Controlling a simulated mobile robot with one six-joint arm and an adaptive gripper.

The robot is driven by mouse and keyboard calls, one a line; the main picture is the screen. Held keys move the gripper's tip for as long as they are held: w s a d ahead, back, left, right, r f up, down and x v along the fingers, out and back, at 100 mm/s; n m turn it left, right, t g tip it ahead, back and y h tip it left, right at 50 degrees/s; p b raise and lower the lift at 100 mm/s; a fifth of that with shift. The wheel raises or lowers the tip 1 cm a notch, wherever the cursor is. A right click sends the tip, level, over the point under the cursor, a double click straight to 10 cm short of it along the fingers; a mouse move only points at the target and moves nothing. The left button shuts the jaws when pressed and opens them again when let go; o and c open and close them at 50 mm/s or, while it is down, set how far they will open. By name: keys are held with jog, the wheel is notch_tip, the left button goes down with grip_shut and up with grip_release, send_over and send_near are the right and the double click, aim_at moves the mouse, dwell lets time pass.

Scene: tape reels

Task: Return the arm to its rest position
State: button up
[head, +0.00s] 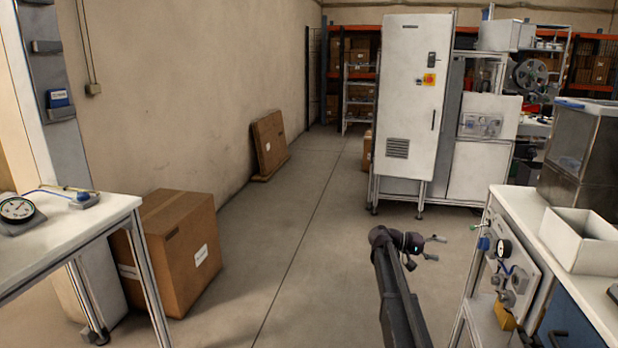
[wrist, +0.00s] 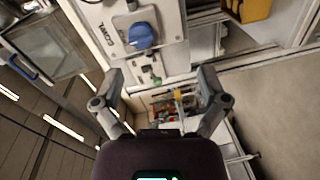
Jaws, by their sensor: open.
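My gripper (head: 434,247) is at the end of my dark arm, low and right of centre in the head view. It is in the air over the grey floor, left of the right-hand workbench. In the wrist view my gripper (wrist: 160,92) has its two fingers spread wide apart with nothing between them. Beyond the fingers are a panel with a blue knob (wrist: 141,36) and a cluttered area with small coloured items. No tape reel is in the gripper.
A workbench (head: 520,215) with a white bin (head: 580,240) and gauge panel (head: 508,268) stands close on the right. A white cabinet (head: 412,110) stands behind. A cardboard box (head: 180,252) and table (head: 75,235) are on the left. The middle floor (head: 300,250) is clear.

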jog(key=s+a+f+n+t+y, duration=0.2)
jog(key=s+a+f+y, duration=0.2)
jog(key=s+a+f, duration=0.3)
jog(key=s+a+f+n+t+y, duration=0.1)
jog(key=s+a+f+y, duration=0.45)
jog(key=s, duration=0.35)
jog(key=s+a+f+n+t+y, duration=0.1)
jog(key=s+a+f+n+y, duration=0.15)
jog(key=s+a+y, duration=0.75)
jog(key=s+a+r+h+p, duration=0.1)
jog(key=a+r+h+p, duration=0.2)
jog(key=r+p, duration=2.6)
jog(key=shift+s+m+p, duration=0.2)
jog(key=shift+m+p, duration=0.15)
jog(key=shift+p, duration=0.4)
jog(key=shift+a, duration=0.1)
jog(key=c, duration=0.5)
jog(key=shift+s, duration=0.2)
